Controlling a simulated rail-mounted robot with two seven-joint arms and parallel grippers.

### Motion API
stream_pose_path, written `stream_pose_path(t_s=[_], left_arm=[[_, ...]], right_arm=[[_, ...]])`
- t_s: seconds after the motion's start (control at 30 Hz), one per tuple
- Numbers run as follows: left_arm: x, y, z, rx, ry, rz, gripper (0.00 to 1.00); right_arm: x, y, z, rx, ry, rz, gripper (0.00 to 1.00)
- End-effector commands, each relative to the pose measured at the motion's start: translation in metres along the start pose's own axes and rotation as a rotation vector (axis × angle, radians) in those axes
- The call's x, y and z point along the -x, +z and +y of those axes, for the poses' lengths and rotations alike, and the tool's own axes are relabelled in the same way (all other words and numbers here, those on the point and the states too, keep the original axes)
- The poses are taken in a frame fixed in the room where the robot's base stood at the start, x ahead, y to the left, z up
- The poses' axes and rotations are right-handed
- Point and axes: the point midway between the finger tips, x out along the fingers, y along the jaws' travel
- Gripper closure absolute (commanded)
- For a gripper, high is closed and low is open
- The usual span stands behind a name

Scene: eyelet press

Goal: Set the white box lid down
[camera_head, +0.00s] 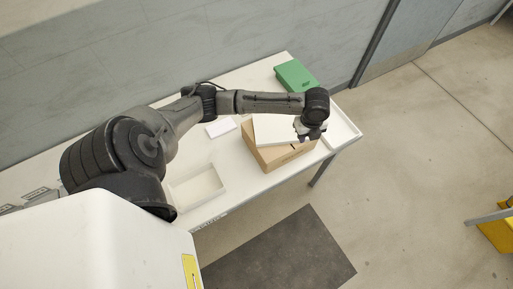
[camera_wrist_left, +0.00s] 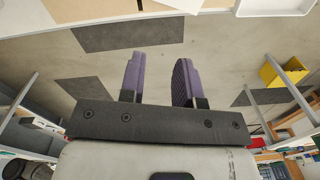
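The white box lid (camera_head: 273,131) is a flat white panel lying over the top of an open brown cardboard box (camera_head: 283,158) on the table. It sits a little askew, with brown box edges showing beside it. My left gripper (camera_head: 312,136) is at the right end of the lid and box, and hides part of them. In the left wrist view the two purple fingers (camera_wrist_left: 158,80) stand apart with only floor seen between them. The brown box (camera_wrist_left: 95,8) shows at that view's top edge. I cannot tell whether a finger touches the lid. My right gripper is not in view.
A white tray (camera_head: 222,184) lies at the table's front edge. Another white tray (camera_head: 353,138) is at the right end, close to my gripper. A green box (camera_head: 313,83) and a small white item (camera_head: 220,128) lie farther back. Bare table (camera_head: 235,160) lies left of the brown box.

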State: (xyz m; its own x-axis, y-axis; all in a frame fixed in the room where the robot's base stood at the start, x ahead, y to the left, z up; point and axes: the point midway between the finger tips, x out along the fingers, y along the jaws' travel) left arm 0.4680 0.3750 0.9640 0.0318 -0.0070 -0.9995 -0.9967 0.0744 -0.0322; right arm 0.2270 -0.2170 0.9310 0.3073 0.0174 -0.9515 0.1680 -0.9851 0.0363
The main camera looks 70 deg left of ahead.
Motion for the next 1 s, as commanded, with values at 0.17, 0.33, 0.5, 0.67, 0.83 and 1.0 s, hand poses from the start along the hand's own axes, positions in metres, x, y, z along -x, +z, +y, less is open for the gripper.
stream_pose_path(t_s=[0.17, 0.33, 0.5, 0.67, 0.83, 1.0], left_arm=[[-0.052, -0.108, 0.067, 0.279, -0.071, 0.092, 0.69], [-0.058, -0.164, 0.13, 0.673, -0.137, 0.175, 0.69], [-0.045, -0.18, 0.181, 1.061, -0.181, 0.212, 0.69], [-0.033, -0.178, 0.212, 1.318, -0.213, 0.21, 0.69], [-0.026, -0.174, 0.228, 1.446, -0.233, 0.2, 0.69], [-0.025, -0.173, 0.23, 1.468, -0.237, 0.198, 0.69]], right_arm=[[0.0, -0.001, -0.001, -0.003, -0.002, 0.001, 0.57], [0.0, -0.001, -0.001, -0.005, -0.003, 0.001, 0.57], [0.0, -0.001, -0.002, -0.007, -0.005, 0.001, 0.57], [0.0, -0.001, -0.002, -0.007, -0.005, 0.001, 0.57], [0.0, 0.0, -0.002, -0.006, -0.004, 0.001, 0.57], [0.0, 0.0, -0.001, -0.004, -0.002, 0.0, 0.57]])
